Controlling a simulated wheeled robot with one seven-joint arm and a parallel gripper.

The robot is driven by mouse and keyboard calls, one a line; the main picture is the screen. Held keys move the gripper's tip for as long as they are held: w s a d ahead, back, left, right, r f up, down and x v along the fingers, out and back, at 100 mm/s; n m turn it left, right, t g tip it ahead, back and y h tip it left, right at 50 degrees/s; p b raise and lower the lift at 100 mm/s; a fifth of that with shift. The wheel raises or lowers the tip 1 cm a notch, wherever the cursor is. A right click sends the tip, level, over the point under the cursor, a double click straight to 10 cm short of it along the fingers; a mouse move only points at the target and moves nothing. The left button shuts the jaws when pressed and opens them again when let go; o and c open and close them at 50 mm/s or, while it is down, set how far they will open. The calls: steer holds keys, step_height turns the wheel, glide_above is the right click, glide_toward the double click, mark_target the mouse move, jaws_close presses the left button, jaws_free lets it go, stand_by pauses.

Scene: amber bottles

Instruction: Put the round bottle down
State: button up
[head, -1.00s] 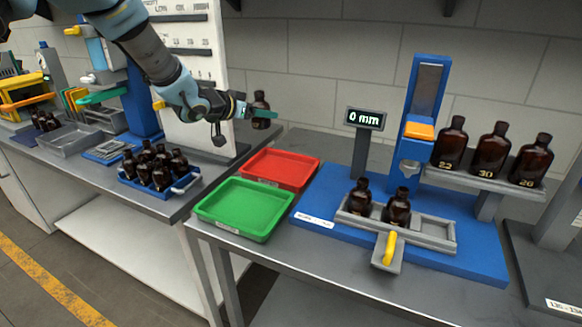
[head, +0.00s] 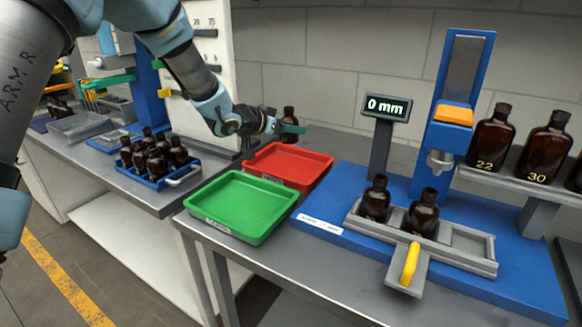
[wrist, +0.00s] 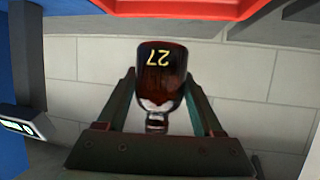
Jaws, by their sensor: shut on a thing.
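My gripper (head: 282,127) is shut on a round amber bottle (head: 289,114). In the head view it holds the bottle upright just behind the red tray (head: 322,176). In the wrist view the bottle (wrist: 160,75) sits between the two fingers (wrist: 162,105) and shows the number 27 upside down. The wrist view also shows part of the red tray (wrist: 190,8) along its top edge. The red tray looks empty. The bottle appears to be in the air; its exact height is unclear.
An empty green tray (head: 205,218) lies in front of the red one. Two amber bottles stand in the grey holder (head: 467,262) on the blue gauge base (head: 330,238). The display (head: 388,107) reads 0 mm. A blue crate (head: 150,182) holds several bottles. Numbered bottles (head: 490,140) stand on the shelf at right.

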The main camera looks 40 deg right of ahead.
step_height(320, 180, down, 8)
steer(key=shift+f+p, duration=0.2)
steer(key=shift+p, duration=0.8)
steer(key=o, duration=1.4)
steer(key=shift+f, duration=0.1)
steer(key=shift+a, duration=0.1)
steer(key=b+v, duration=0.3)
steer(key=v, duration=0.9)
